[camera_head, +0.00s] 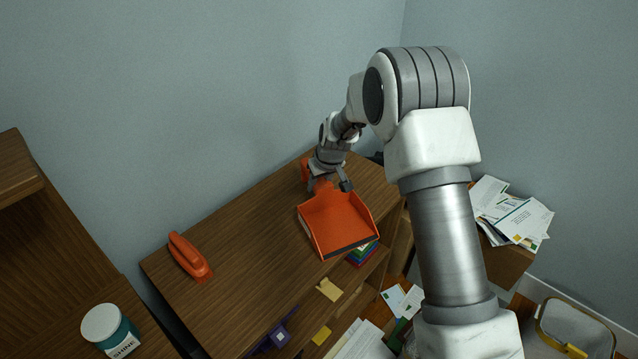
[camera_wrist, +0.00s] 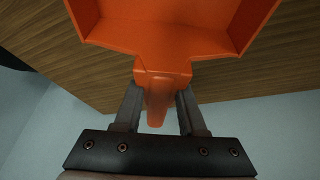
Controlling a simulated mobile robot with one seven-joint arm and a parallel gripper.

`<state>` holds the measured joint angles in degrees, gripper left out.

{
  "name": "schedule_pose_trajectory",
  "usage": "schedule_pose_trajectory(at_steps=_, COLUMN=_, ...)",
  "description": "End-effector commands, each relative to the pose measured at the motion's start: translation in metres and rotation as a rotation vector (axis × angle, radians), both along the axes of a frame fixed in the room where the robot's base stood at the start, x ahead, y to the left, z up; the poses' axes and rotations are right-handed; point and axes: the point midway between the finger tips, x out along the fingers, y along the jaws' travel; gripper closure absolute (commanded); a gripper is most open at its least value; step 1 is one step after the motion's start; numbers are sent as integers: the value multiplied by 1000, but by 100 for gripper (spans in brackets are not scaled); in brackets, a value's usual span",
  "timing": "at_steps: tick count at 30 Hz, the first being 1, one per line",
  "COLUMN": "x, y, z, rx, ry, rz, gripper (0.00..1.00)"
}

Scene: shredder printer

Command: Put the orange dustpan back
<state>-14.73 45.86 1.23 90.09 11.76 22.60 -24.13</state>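The orange dustpan (camera_head: 338,220) is at the right end of the brown wooden cabinet top, its wide lip toward the cabinet's front edge. Its handle points back toward the wall, partly hidden by my gripper. My gripper (camera_head: 329,184) reaches down over the handle. In the wrist view, the fingers of my gripper (camera_wrist: 160,100) stand on either side of the orange handle (camera_wrist: 160,88), with little or no gap visible. I cannot tell whether they press on it. The dustpan's pan (camera_wrist: 165,35) spreads out beyond the fingertips. Whether the dustpan rests on the top or is slightly raised is unclear.
An orange stapler-like object (camera_head: 190,257) lies on the left of the cabinet top (camera_head: 250,225). A teal jar with a white lid (camera_head: 101,323) stands at lower left. Papers (camera_head: 512,215) lie on a box at right, near a yellow-rimmed bin (camera_head: 575,329). The middle of the top is clear.

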Motion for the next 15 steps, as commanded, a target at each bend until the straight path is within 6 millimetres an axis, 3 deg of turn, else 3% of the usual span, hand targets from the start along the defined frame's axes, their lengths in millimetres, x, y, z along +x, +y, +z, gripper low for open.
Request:
schedule_pose_trajectory(at_steps=1, x=0, y=0, z=0, rx=0, ry=0, rz=0, gripper=49)
schedule_pose_trajectory(at_steps=3, x=0, y=0, z=0, rx=0, ry=0, rz=0, gripper=36)
schedule_pose_trajectory(at_steps=4, x=0, y=0, z=0, rx=0, ry=0, rz=0, gripper=35)
schedule_pose_trajectory(at_steps=15, x=0, y=0, z=6, rx=0, ry=0, rz=0, gripper=35)
